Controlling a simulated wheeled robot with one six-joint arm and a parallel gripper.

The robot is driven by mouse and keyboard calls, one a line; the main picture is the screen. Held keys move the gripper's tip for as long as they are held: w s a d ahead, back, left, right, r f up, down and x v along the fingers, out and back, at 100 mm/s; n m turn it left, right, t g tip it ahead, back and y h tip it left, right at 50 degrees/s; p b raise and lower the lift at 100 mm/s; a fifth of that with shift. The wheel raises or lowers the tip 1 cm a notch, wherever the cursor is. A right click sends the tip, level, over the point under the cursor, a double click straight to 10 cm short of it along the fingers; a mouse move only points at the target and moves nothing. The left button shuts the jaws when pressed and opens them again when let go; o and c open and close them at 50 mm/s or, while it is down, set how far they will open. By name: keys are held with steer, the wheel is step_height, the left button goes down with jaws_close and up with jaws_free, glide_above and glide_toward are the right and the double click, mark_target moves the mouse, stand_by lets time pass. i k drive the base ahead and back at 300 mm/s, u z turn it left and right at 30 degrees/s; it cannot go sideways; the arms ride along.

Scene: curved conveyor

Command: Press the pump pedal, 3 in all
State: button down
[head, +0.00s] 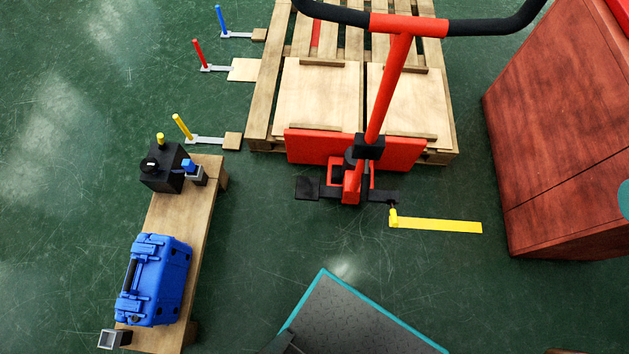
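A red hand pallet jack (379,95) stands in front of a wooden pallet, its handle rising toward the camera with black grips. Low on its left side a flat black pedal (307,188) sticks out. On its right side a smaller black lever (384,196) reaches toward a yellow pointer piece (393,217), beside a yellow strip (440,225) on the floor. I cannot tell from this view which of the two is the pump pedal, nor how far either is pressed. My gripper is not in view.
The wooden pallet (272,75) lies behind the jack. A wooden bench (180,222) with a blue case (153,280) and a black box (163,170) stands left. A red-brown cabinet (560,150) stands right. The green floor around the jack's front is mostly clear.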

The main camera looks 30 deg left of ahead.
mark_target(308, 187)
steer(key=i, duration=0.3)
steer(key=u, duration=2.1)
